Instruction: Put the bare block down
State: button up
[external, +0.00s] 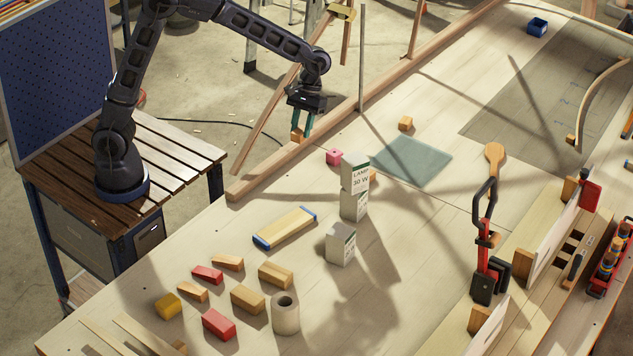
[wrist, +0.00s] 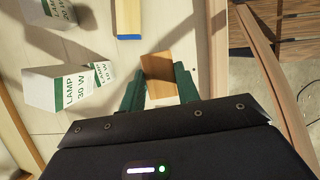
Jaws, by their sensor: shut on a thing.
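My gripper (external: 302,124) has its green fingers shut on a bare wooden block (external: 297,136). In the external view they hang near the long wooden rail at the table's edge. In the wrist view the block (wrist: 157,66) sits between the two fingertips (wrist: 159,88), which hide part of its sides. The block appears held above the pale table; its exact height is hard to tell. Another small wooden block (external: 405,123) lies on the table beyond, beside a greenish glass sheet (external: 412,160).
A blue-ended wooden piece (external: 285,228) and several coloured blocks lie nearer. The wooden rail (external: 340,115) borders the table. Bare tabletop (external: 440,95) lies beyond the glass.

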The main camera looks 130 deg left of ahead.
jog(key=w+a+r+n+t+y, duration=0.1)
jog(key=w+a+n+t, duration=0.2)
jog(key=w+a+n, duration=0.85)
jog(key=n+t+y, duration=0.1)
jog(key=n+y, duration=0.3)
jog(key=n, duration=0.2)
send_over(408, 164)
jog(key=s, duration=0.2)
notch_tip(408, 164, down, 19)
jog(key=shift+w+d+f, duration=0.1)
jog(key=shift+w+d, duration=0.05)
jog(key=shift+f, duration=0.15)
jog(key=o, duration=1)
jog(key=shift+c, duration=0.2)
jog(key=v, duration=1.2)
jog(key=shift+a, duration=0.2)
